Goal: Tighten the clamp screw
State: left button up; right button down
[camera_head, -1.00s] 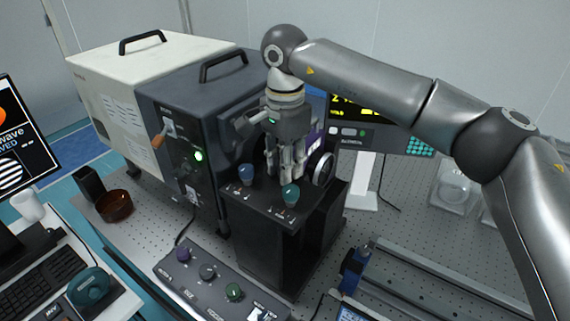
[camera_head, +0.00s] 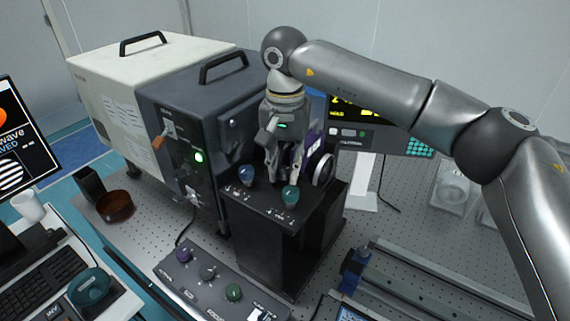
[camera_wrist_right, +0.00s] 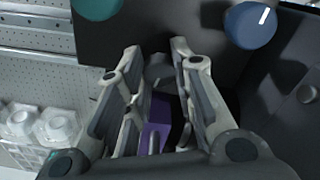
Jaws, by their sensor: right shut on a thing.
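My right gripper (camera_head: 281,174) points down over the top of a black stand (camera_head: 256,204), behind its blue knob (camera_head: 246,175) and green knob (camera_head: 290,194). In the right wrist view the gripper (camera_wrist_right: 157,62) is shut on a small dark grey piece (camera_wrist_right: 159,72) between its fingertips, which seems to be the clamp screw. The fingers hide most of it, and it cannot be made out in the head view. A purple part (camera_wrist_right: 155,137) lies between the fingers in the wrist view. My left gripper is not in view.
A dark grey box (camera_head: 190,110) with a handle stands left of the stand. A silver-rimmed wheel (camera_head: 323,171) is close right of the gripper. A display unit (camera_head: 375,140) stands behind. A control box with knobs (camera_head: 213,275) and a rail (camera_head: 440,282) lie in front.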

aim_at(285, 169)
jog(key=shift+w+r, duration=0.1)
jog(key=shift+r, duration=0.05)
dwell(0.3)
jog(key=c, duration=1.5)
grip_release()
jog(key=o, duration=0.3)
notch_tip(285, 169, up, 12)
jog(key=shift+f, duration=0.1)
jog(key=shift+f, duration=0.1)
